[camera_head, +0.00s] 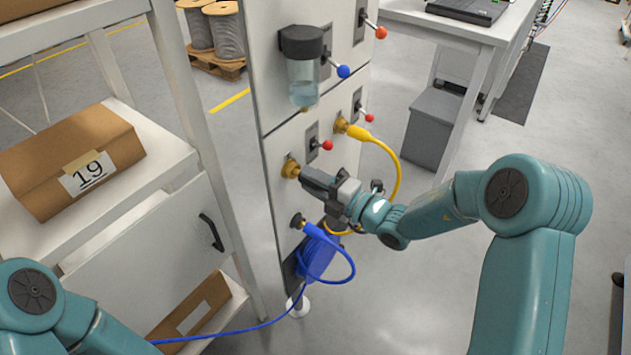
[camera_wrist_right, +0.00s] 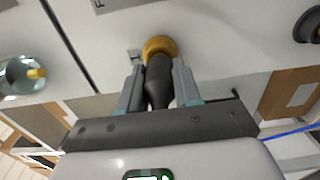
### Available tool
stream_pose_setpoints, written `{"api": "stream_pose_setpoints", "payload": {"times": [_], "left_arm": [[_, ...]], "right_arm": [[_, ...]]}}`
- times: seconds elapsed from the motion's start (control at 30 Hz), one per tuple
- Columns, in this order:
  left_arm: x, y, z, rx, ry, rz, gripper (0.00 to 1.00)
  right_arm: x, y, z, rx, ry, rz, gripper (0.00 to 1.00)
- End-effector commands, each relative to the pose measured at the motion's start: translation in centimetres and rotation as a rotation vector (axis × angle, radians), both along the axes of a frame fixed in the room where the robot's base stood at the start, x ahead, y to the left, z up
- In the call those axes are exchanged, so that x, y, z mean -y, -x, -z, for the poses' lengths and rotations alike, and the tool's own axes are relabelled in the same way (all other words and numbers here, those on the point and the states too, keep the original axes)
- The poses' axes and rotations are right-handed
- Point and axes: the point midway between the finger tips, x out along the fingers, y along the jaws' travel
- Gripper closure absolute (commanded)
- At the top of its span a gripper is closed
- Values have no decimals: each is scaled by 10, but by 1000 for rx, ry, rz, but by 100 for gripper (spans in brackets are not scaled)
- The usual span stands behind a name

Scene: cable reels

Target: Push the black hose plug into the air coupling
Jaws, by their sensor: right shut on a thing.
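The brass air coupling (camera_head: 291,167) sits on the grey panel, left of the red-knobbed lever. It also shows in the right wrist view (camera_wrist_right: 159,46). My right gripper (camera_head: 307,175) is at the coupling, with its fingers (camera_wrist_right: 158,85) shut on the black hose plug (camera_wrist_right: 158,82). The plug's front end is at the coupling's mouth and lines up with it; how deep it sits cannot be told. In the head view the plug is mostly hidden by the fingers. My left arm shows at the lower left; its gripper is out of view.
A yellow hose (camera_head: 385,150) hangs from another brass coupling, right of my gripper. A blue hose (camera_head: 318,254) is plugged in just below. A clear filter bowl (camera_head: 303,80) and several levers project from the panel above. A shelf with a cardboard box (camera_head: 70,160) stands left.

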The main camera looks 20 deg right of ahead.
Motion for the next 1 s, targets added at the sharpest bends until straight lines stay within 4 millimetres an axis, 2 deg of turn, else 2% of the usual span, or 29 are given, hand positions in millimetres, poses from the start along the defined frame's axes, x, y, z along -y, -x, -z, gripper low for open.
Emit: {"api": "stream_pose_setpoints", "payload": {"times": [0.23,0.27,0.33,0.37,0.73,0.87,1.0], "left_arm": [[0,0,0,0,0,0,37],[0,0,0,0,0,0,37],[0,0,0,0,0,0,37],[0,0,0,0,0,0,37],[0,0,1,0,0,0,37],[0,0,2,0,0,0,37],[0,0,3,0,0,0,37]], "right_arm": [[-1,-1,-1,2,0,0,100],[-1,-1,-1,2,0,0,64],[-1,-1,-1,1,0,0,41],[-1,-1,-1,1,0,0,37],[4,4,1,-2,0,2,37],[19,22,0,-1,0,4,37],[43,52,1,-2,0,7,37]]}}
